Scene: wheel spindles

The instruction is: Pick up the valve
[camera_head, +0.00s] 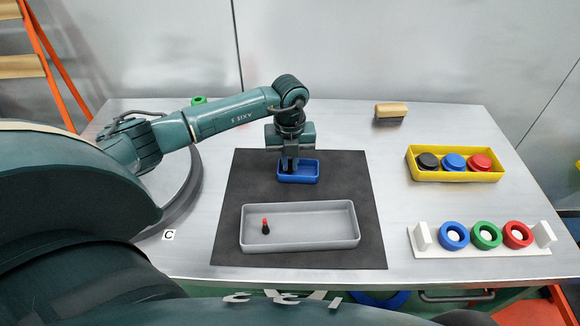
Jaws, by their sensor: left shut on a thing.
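My left gripper (289,167) points down into the small blue tray (311,178) on the black mat. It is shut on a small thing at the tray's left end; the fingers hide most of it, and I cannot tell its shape. A small upright piece with a red top and black base (266,227), perhaps a valve, stands in the left part of the grey tray (330,242), apart from the gripper. My right gripper is not in view.
A yellow bin (456,177) holds black, blue and red round parts. A white rack (477,253) carries blue, green and red rings. A wood-topped block (390,112) lies at the back. The black mat (368,215) is clear around the trays.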

